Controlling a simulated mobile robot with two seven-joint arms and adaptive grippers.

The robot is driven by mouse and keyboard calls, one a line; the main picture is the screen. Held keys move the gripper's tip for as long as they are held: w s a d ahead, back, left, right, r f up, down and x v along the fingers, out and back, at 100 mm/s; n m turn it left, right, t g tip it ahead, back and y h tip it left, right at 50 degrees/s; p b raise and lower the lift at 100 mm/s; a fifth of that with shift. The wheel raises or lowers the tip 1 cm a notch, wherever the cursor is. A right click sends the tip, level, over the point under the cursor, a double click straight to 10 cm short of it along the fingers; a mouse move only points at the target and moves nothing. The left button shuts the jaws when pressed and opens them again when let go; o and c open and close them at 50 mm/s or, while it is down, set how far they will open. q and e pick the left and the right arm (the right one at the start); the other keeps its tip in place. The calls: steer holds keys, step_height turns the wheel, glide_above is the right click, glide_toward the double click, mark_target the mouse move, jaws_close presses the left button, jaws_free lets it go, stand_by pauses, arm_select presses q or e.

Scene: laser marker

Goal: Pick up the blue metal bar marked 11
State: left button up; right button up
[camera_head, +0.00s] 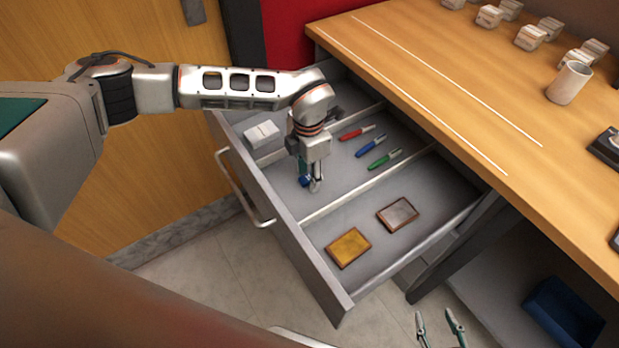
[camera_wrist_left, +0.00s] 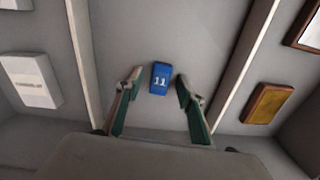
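The blue metal bar (camera_wrist_left: 160,78) marked 11 lies flat in the middle compartment of the open drawer in the left wrist view. In the head view the bar (camera_head: 305,181) is partly hidden by my left gripper. My left gripper (camera_wrist_left: 157,84) is open, with one finger on each side of the bar and a gap on both sides. In the head view my left gripper (camera_head: 309,183) reaches down into the drawer from above. My right gripper (camera_head: 440,326) is open and empty at the bottom edge of the head view, outside the drawer.
The drawer (camera_head: 318,219) has dividers. Red (camera_head: 357,132), blue (camera_head: 371,146) and green (camera_head: 385,159) markers lie in the same compartment. A yellow plate (camera_head: 348,247) and a grey plate (camera_head: 397,214) lie in the front compartment. White boxes (camera_head: 262,134) lie in the back one.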

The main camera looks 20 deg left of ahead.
arm_select(q)
steer(key=shift+r, duration=0.15)
jaws_close()
